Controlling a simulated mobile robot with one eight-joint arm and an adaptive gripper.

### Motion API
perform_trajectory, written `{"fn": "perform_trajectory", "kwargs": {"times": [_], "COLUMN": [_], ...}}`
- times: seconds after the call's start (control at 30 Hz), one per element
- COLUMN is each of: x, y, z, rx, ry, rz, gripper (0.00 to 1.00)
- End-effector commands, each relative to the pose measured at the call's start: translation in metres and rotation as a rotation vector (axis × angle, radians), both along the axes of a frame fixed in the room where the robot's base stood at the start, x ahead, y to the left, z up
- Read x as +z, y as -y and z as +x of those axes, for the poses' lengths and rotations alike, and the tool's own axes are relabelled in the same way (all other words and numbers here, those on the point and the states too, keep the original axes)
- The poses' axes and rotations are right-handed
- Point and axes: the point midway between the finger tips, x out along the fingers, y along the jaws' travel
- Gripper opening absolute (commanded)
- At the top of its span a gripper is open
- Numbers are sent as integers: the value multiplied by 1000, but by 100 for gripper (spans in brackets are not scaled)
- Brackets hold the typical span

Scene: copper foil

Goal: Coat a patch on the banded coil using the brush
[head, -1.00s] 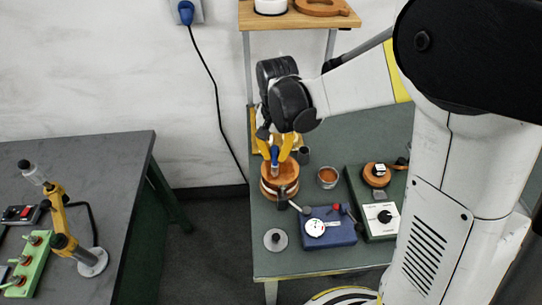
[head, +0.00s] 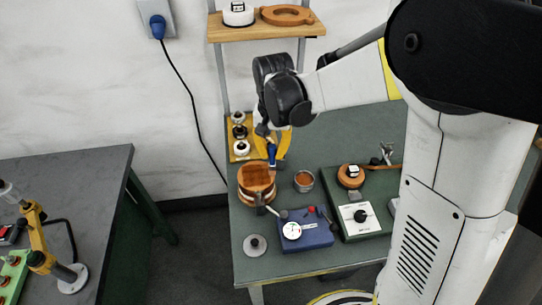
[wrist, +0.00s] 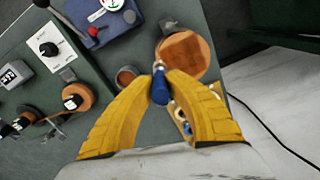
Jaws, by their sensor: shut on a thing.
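My gripper (head: 272,147) is shut on the brush, whose blue handle (wrist: 160,88) shows between the yellow fingers in the wrist view. The brush (head: 272,155) points downward, with its tip by the back right side of the coil. The coil (head: 257,178) is a broad, copper-brown cylinder standing upright at the table's left side; it also shows in the wrist view (wrist: 184,54). I cannot tell whether the tip touches it. A small cup with orange-brown contents (head: 304,181) stands right of the coil, and also shows in the wrist view (wrist: 126,77).
A blue box with a dial (head: 305,232) and a green box with a white panel (head: 358,218) stand in front and to the right. A smaller copper ring (head: 351,176) is at right. A yellow rack (head: 240,152) is behind the coil, under a wooden shelf (head: 266,32).

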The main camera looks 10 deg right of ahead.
Motion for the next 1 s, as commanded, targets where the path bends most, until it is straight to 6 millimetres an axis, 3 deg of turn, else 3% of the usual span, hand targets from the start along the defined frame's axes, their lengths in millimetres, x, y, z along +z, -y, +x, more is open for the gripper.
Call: {"fn": "perform_trajectory", "kwargs": {"times": [0.5,1.0], "x": [49,53], "y": [8,9], "z": [8,9], "rx": [0,1], "ry": [0,0], "rz": [0,0], "gripper": [0,0]}}
